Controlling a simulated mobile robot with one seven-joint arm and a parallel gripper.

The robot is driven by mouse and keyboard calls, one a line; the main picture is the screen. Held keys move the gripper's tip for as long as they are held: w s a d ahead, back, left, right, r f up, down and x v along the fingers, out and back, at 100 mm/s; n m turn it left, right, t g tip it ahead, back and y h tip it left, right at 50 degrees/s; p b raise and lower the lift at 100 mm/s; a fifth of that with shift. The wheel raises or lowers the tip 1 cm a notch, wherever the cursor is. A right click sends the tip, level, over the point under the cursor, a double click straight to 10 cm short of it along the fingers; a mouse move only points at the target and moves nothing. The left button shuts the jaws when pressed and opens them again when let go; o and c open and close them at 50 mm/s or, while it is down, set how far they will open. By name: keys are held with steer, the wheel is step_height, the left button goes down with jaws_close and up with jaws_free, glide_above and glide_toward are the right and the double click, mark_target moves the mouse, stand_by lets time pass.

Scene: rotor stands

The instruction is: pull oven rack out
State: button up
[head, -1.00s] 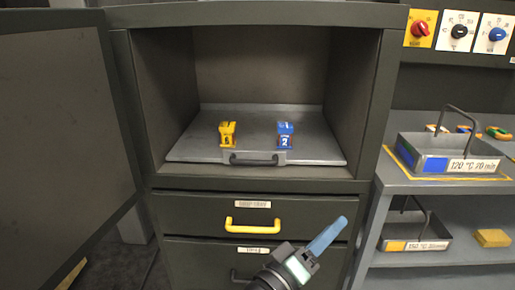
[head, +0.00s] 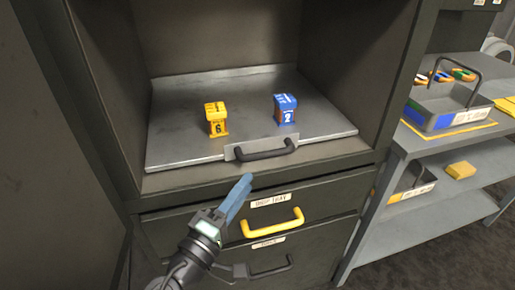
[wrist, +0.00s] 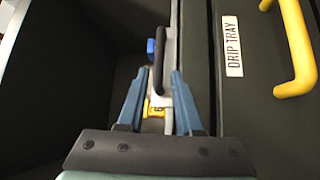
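The grey oven rack (head: 180,145) lies flat inside the open oven cavity, its front edge near the opening. Its black handle (head: 265,150) is on a light plate at the front. A yellow stand marked 6 (head: 216,119) and a blue stand marked 2 (head: 285,110) stand upright on the rack. My gripper (head: 246,180) is below and left of the handle in the head view. In the wrist view its blue fingers (wrist: 158,76) are apart, with the dark handle (wrist: 159,55) showing between or beyond them. I see no contact.
Below the oven is a drip tray drawer with a yellow handle (head: 272,222), and a lower drawer with a black handle (head: 270,268). An open dark door (head: 50,150) stands at left. Right-hand shelves hold a carrier tray (head: 450,105) and a yellow block (head: 461,170).

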mark_target(269, 153)
steer(key=x, duration=1.1)
steer(key=shift+d+b, duration=0.15)
steer(key=shift+b, duration=0.25)
jaws_close()
stand_by(0.7)
